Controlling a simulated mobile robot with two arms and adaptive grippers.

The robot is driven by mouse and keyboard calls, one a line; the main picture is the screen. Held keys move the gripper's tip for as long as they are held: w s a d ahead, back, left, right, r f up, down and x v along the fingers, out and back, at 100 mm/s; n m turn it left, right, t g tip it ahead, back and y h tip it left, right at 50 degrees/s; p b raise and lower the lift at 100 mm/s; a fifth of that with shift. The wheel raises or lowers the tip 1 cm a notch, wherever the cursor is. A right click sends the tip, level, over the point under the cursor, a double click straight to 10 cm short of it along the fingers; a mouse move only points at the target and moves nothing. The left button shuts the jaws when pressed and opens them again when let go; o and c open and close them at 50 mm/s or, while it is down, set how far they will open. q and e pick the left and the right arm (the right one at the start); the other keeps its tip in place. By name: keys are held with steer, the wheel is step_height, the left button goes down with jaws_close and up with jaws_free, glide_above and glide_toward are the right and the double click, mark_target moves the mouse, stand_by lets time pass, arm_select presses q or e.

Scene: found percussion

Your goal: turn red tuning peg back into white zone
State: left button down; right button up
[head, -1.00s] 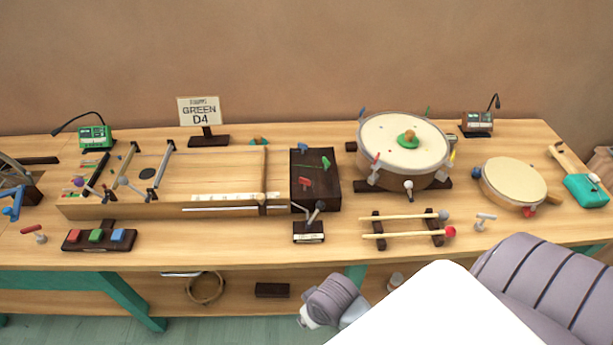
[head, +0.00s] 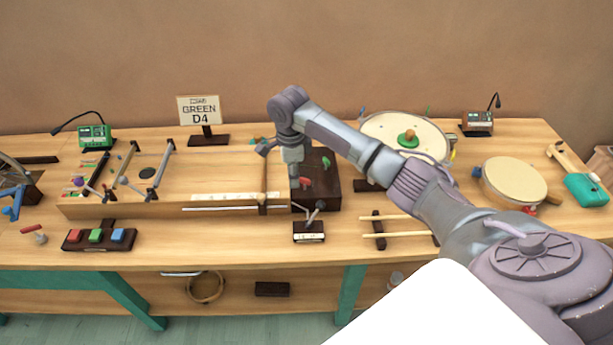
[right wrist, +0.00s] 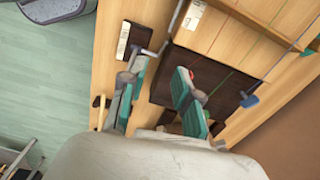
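The red tuning peg (head: 305,182) stands on a dark brown block (head: 328,190) at the right end of the wooden string board. The green peg (head: 326,164) is beside it. My right gripper (head: 294,178) reaches down over the block's left side, close to the red peg; I cannot tell whether it touches. In the right wrist view its two teal-padded fingers (right wrist: 158,98) are apart with nothing visible between them. I cannot make out a white zone at the red peg. My left gripper is out of view.
A small dark stand with a grey lever (head: 309,232) is just in front of the block. Mallets (head: 393,235) on a rack and a drum (head: 375,125) are to the right, partly behind my arm. A sign (head: 199,111) stands behind the board.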

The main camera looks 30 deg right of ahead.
mark_target(305, 181)
steer(key=w+d+r+m, duration=0.3)
steer(key=d+r+m, duration=0.3)
steer(key=r, duration=0.1)
step_height(305, 181, down, 14)
steer(key=shift+s+d+f+p, duration=0.1)
steer(key=shift+p, duration=0.55)
jaws_close()
